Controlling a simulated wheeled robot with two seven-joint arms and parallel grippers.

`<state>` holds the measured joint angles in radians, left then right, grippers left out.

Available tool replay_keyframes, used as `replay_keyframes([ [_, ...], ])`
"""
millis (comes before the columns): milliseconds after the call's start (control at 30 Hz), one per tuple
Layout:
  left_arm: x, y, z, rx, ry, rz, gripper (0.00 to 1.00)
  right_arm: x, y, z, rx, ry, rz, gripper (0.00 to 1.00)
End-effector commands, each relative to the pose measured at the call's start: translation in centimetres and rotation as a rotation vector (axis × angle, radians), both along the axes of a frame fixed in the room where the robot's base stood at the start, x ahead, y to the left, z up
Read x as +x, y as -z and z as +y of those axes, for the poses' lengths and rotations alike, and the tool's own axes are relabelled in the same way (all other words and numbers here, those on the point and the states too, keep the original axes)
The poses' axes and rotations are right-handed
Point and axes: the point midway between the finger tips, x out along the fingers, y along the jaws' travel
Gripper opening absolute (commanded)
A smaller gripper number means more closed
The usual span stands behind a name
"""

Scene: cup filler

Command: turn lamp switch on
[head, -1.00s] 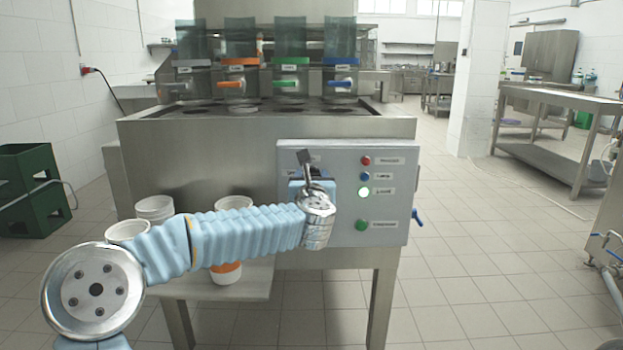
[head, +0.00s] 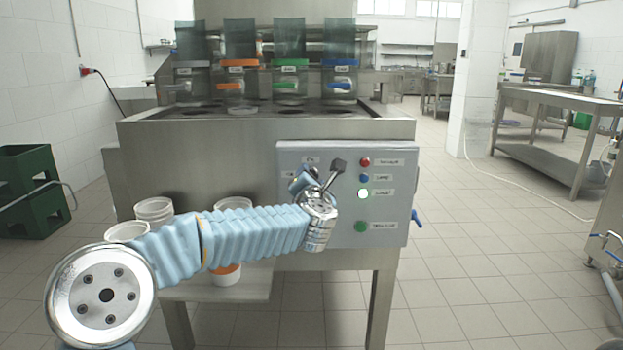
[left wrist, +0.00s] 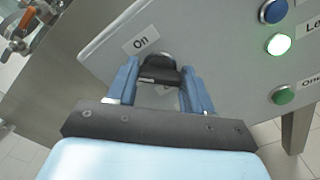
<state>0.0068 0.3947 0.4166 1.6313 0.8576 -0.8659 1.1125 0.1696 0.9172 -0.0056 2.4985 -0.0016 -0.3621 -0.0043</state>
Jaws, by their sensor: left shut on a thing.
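The lamp switch is a dark rotary knob (left wrist: 160,74) on the grey control panel (head: 345,148), beside a label reading "On" in the left wrist view. My left gripper (left wrist: 160,84) is shut on this knob, with one blue finger on each side of it. In the head view my left gripper (head: 301,180) is tilted at the panel's left part, and it and my arm hide the knob there. My right gripper is not in view.
A lit green-white light (head: 363,193) is on the panel, with a red light (head: 365,161) above and a green button (head: 361,227) below. White cups (head: 154,209) stand on a low shelf. A blue valve handle (head: 417,218) sticks out at the right.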

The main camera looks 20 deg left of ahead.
Motion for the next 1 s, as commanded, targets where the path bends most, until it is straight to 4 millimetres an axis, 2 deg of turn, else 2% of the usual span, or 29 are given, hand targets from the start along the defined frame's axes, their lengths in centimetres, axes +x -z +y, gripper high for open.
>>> replay_keyframes([
  [600, 0.0, 0.0, -0.2, 0.537, 0.002, 0.155, 0.21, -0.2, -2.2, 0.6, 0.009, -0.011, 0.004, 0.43],
  [1000, 0.0, 0.3, -0.2, 0.732, 0.002, 0.213, 0.21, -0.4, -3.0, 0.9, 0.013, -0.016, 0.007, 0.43],
])
